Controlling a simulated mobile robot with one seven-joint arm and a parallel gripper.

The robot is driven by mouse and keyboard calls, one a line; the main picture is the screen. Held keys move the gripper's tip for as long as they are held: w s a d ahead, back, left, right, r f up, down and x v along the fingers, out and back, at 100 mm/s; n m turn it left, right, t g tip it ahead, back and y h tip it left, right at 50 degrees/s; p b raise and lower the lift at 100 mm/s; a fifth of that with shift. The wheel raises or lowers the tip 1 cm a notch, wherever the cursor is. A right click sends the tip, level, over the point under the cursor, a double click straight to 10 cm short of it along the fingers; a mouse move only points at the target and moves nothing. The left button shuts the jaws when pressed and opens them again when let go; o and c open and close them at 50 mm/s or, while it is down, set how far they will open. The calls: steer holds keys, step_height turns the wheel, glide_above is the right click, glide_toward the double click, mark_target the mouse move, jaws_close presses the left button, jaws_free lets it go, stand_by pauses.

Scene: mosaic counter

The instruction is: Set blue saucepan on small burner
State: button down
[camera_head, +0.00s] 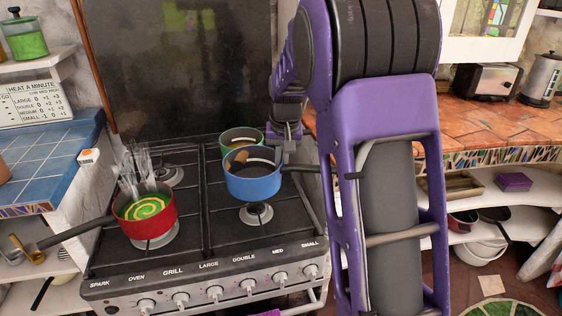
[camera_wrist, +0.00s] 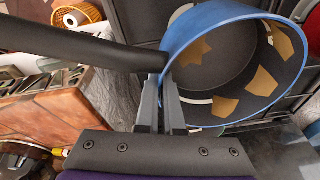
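The blue saucepan (camera_head: 252,186) hangs above the right side of the stove, with tan pieces inside. Its dark handle points right in the head view. My gripper (camera_head: 286,158) is at its handle side. In the wrist view the fingers (camera_wrist: 165,88) look closed on the blue saucepan's wall (camera_wrist: 185,42), beside the handle (camera_wrist: 80,45). The front right burner (camera_head: 256,214) is bare and shows just below and in front of the pan. The back left burner (camera_head: 167,176) is bare too. Labels do not show clearly which burner is the small one.
A red saucepan (camera_head: 157,222) with green swirled contents and steam sits on the front left burner, handle pointing left. A green saucepan (camera_head: 240,136) stands behind the blue one at the back right. The tiled counter (camera_head: 470,125) is right of my arm.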

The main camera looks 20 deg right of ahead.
steer(key=shift+s+b+x, duration=0.2)
steer(key=shift+b+x, duration=0.3)
steer(key=shift+x, duration=0.45)
steer(key=shift+s+b+x, duration=0.2)
steer(key=shift+b+x, duration=0.25)
steer(key=shift+x, duration=0.5)
steer(key=shift+s+b+x, duration=0.2)
steer(key=shift+b+x, duration=0.3)
steer(key=shift+x, duration=0.45)
steer(key=shift+f, duration=0.45)
steer(key=c, duration=1)
jaws_free()
steer(key=shift+f, duration=0.1)
